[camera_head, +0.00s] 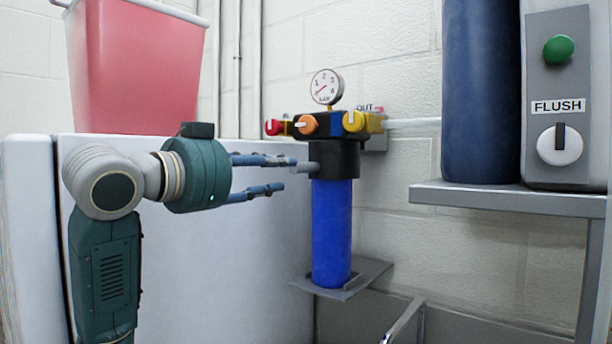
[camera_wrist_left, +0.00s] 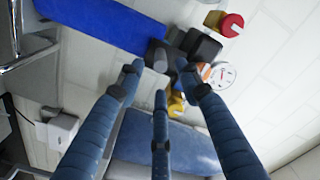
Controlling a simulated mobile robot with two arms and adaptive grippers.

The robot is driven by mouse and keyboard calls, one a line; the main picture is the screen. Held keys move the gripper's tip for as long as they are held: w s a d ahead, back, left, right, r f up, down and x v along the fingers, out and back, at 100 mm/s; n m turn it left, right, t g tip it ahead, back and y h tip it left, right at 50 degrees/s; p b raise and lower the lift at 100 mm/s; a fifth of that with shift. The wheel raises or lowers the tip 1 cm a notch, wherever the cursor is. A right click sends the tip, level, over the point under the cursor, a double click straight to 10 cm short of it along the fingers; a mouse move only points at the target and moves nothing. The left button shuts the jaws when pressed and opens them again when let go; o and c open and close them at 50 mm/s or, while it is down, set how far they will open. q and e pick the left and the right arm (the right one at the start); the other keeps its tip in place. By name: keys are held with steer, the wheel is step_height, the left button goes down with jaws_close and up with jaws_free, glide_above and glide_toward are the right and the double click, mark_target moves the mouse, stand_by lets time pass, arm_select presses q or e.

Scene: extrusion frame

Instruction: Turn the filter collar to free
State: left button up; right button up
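The filter has a blue housing (camera_head: 331,230) hanging below a black collar (camera_head: 338,160). The blue housing (camera_wrist_left: 95,22) is at upper left there. My right gripper is not in view.
Above the collar sit a pressure gauge (camera_head: 326,86) and red (camera_head: 273,127), orange (camera_head: 307,124) and yellow (camera_head: 354,121) knobs. A grey bracket plate (camera_head: 368,272) is under the housing. A shelf (camera_head: 510,198) holds a dark blue tank (camera_head: 480,90) and a FLUSH panel (camera_head: 558,80). A red bin (camera_head: 135,70) stands behind my arm.

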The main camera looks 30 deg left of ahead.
mark_target(306, 168)
arm_select(q)
steer(key=w+p, duration=0.1)
steer(key=w, duration=0.2)
steer(key=w+p, duration=0.1)
steer(key=w, duration=0.2)
steer(key=w+p, duration=0.1)
steer(key=w, duration=0.1)
steer(key=shift+w+d, duration=0.4)
steer(key=shift+w, duration=0.35)
jaws_close()
